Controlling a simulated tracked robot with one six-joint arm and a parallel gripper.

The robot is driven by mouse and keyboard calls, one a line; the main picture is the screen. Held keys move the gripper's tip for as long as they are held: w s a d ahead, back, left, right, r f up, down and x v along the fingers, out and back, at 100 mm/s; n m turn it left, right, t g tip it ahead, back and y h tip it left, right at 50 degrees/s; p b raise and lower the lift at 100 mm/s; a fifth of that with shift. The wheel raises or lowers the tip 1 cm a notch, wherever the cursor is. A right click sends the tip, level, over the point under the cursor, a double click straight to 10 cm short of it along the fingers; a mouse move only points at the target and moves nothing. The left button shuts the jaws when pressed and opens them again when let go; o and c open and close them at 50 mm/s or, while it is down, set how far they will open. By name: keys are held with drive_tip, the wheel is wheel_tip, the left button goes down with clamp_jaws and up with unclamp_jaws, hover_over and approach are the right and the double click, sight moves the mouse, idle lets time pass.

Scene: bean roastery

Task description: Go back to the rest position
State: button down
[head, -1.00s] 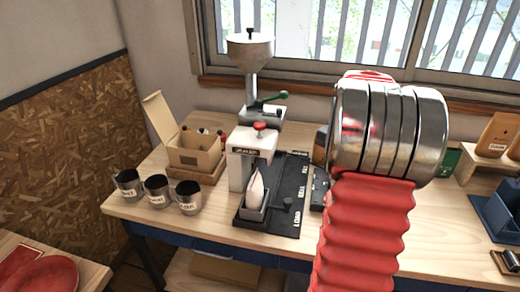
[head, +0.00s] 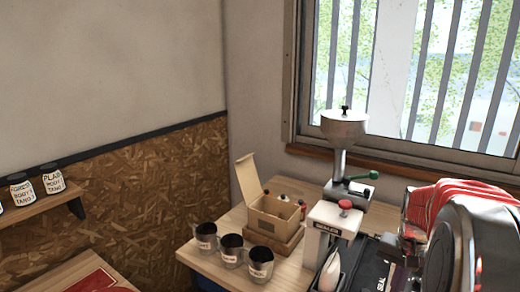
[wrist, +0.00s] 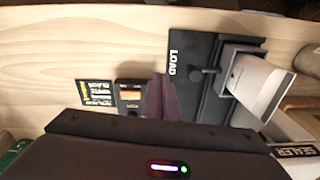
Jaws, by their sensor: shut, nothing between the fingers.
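My gripper (wrist: 160,92) shows in the wrist view as dark fingers in front of its black housing. It is shut with nothing held and hangs above the wooden bench. In the wrist view the black sealer base (wrist: 205,105) marked LOAD is to the right of the fingers. A pale bag (wrist: 258,84) stands in a grey holder on it. In the head view the same bag (head: 329,270) is in front of the white sealer (head: 329,215).
A grinder with a hopper (head: 344,127) stands behind the sealer. A shelf (head: 40,208) holds jars at left. A small scale-like device (wrist: 130,96) lies by the fingers.

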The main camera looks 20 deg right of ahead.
drive_tip(key=s+a+r+n+t, duration=0.1)
drive_tip(key=s+a+r+n, duration=0.1)
drive_tip(key=a, duration=0.8)
drive_tip(key=s+a+r+n+t, duration=0.2)
drive_tip(key=a+n, duration=0.3)
drive_tip(key=a, duration=0.6)
drive_tip(key=s+a+r+n+t, duration=0.2)
drive_tip(key=a+r+n, duration=0.2)
drive_tip(key=a, duration=0.7)
drive_tip(key=shift+r, duration=0.1)
